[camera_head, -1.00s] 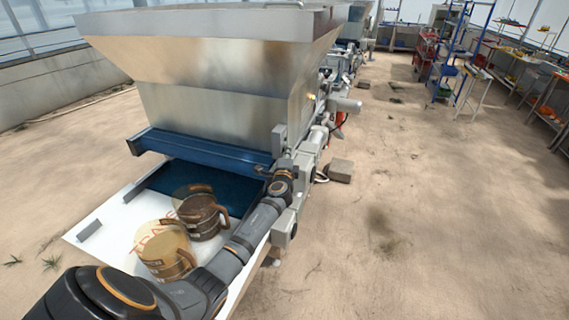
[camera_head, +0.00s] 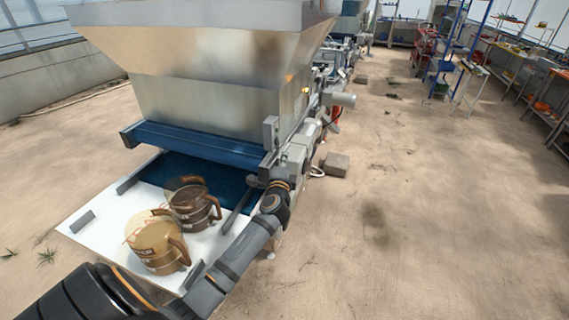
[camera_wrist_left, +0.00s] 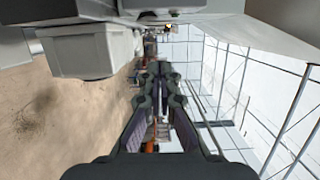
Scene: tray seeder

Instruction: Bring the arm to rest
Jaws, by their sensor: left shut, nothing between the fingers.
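My left arm (camera_head: 235,250) reaches in from the bottom left, past the right side of the white table (camera_head: 85,205). My left gripper (camera_head: 254,182) is small and dark at the arm's far end, beside the seeder's lower right side. In the left wrist view its two fingers (camera_wrist_left: 161,72) come together at the tips, shut and empty. My right gripper is not in view.
Two brown measuring jugs, one nearer (camera_head: 155,248) and one farther (camera_head: 193,212), stand on the table left of my arm. The seeder's steel hopper (camera_head: 205,95) and blue beam (camera_head: 195,143) rise behind. A grey block (camera_head: 336,164) lies on the floor; the floor at right is open.

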